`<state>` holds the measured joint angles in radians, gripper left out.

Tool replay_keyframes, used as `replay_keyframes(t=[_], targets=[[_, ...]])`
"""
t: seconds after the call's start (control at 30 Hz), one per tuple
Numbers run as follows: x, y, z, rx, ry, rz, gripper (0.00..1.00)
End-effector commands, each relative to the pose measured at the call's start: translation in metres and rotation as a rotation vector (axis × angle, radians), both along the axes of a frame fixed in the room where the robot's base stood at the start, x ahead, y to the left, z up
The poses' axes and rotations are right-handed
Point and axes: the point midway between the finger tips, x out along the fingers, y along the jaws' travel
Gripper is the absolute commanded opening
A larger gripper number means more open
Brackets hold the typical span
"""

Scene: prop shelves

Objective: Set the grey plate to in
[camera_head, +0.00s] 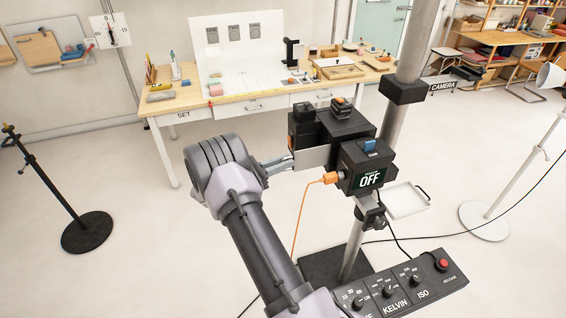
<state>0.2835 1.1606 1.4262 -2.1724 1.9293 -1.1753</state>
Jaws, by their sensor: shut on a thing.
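The grey plate (313,158) is a flat, light grey piece sticking out from the left side of the black camera unit (328,128), between its main body and the box with the OFF screen (370,181). My arm reaches up from the bottom of the view. My gripper (290,162) is at the plate's left end and shut on it. The fingertips are small here, and the exact contact is hard to see. How far the plate goes inside the unit is hidden.
An orange plug (329,179) and its cable hang just below the plate, close to my arm. The unit sits on a grey pole (356,245). A control panel (402,285) with knobs and a red button is at lower right. A table labelled SET (186,114) stands behind.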

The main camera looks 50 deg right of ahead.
Motion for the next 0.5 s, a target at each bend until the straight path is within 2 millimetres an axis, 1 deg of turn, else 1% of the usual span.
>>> replay_keyframes(t=[0.03, 0.1, 0.17, 0.4, 0.5], targets=[[0.005, -0.001, 0.004, -0.005, -0.006, 0.013, 0.0], [0.002, -0.006, 0.004, -0.005, -0.005, 0.011, 0.0], [-0.003, -0.015, 0.004, -0.005, -0.006, 0.01, 0.0], [-0.033, -0.068, 0.003, -0.005, -0.007, 0.007, 0.0], [-0.042, -0.084, 0.003, -0.006, -0.005, 0.009, 0.0]])
